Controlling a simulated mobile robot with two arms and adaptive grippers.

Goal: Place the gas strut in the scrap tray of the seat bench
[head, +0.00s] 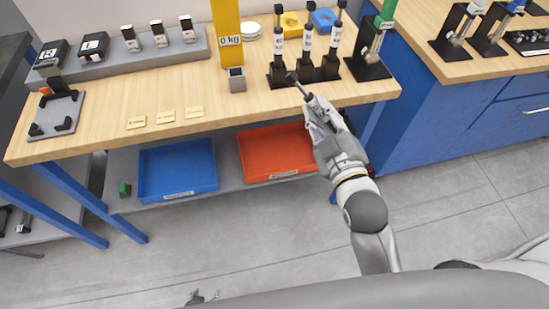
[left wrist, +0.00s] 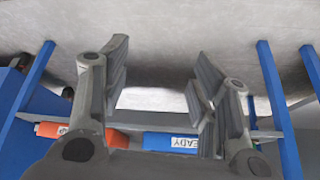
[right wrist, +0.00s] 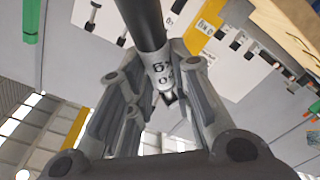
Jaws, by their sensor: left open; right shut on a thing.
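My right gripper (head: 314,104) is shut on the gas strut (head: 299,86), above the front edge of the seat bench (head: 215,110). In the right wrist view the strut (right wrist: 143,22) is a dark cylinder with a white lettered band between the fingers. A red tray (head: 276,152) and a blue tray (head: 178,170) lie on the bench's lower shelf; their labels are too small to read in the head view. In the left wrist view the blue tray (left wrist: 170,143) reads READY, beside the red one (left wrist: 90,134). My left gripper (head: 202,297) is open and empty, low at the picture's bottom.
Several strut-like posts stand in black holders (head: 305,70) at the bench's back right, by a green-topped stand (head: 371,60). A blue cabinet (head: 440,110) is at right. The floor in front is clear.

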